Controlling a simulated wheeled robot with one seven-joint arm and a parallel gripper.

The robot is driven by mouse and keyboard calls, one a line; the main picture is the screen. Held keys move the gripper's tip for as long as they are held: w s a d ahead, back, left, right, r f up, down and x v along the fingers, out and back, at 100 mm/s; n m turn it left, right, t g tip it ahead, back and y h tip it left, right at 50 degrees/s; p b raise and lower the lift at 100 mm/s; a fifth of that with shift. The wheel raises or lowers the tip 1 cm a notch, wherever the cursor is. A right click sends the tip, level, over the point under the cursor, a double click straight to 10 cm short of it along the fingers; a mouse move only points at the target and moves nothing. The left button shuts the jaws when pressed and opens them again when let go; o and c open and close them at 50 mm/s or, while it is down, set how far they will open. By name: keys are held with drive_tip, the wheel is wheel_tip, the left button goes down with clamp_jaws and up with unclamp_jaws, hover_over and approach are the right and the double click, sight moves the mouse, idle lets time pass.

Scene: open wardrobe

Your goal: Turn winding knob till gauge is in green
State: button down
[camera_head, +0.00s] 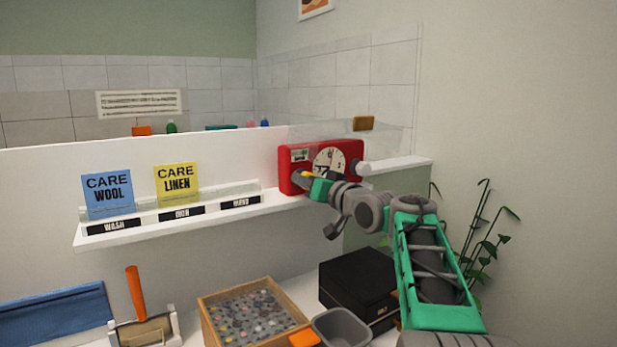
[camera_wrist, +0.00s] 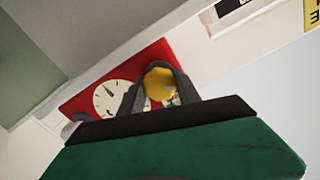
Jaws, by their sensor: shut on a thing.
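The red timer box (camera_head: 350,155) stands at the right end of the white shelf, against the low wall. Its round white dial (camera_head: 328,161) with a dark needle faces me; the dial also shows in the wrist view (camera_wrist: 110,97). A small label with green on it (camera_head: 300,155) is at the box's upper left; I cannot read a gauge there. My gripper (camera_head: 304,175) is at the box's lower left front. In the wrist view its fingers (camera_wrist: 158,88) are shut on the yellow winding knob (camera_wrist: 159,83). The fingers hide part of the knob and the box face.
A white round part (camera_head: 363,169) sticks out at the box's right side. Blue (camera_head: 107,193) and yellow (camera_head: 177,184) care cards stand on the shelf (camera_head: 150,228). Below are a wooden tray (camera_head: 207,318), a grey bin (camera_head: 341,328) and a black box (camera_head: 355,285). A plant (camera_head: 485,245) stands right.

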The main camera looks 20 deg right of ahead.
drive_tip(key=m+p, duration=0.2)
drive_tip(key=m, duration=0.3)
drive_tip(key=shift+r+p, duration=0.1)
drive_tip(key=shift+p, duration=0.3)
drive_tip(key=shift+m+p, duration=0.55)
drive_tip(key=shift+m, duration=0.75)
drive_tip(key=c, duration=0.9)
unclamp_jaws()
drive_tip(key=shift+o, duration=0.2)
drive_tip(key=shift+s, duration=0.1)
drive_tip(key=s+d+b, duration=0.1)
drive_tip(key=s, duration=0.6)
drive_tip(key=shift+s+d, duration=0.25)
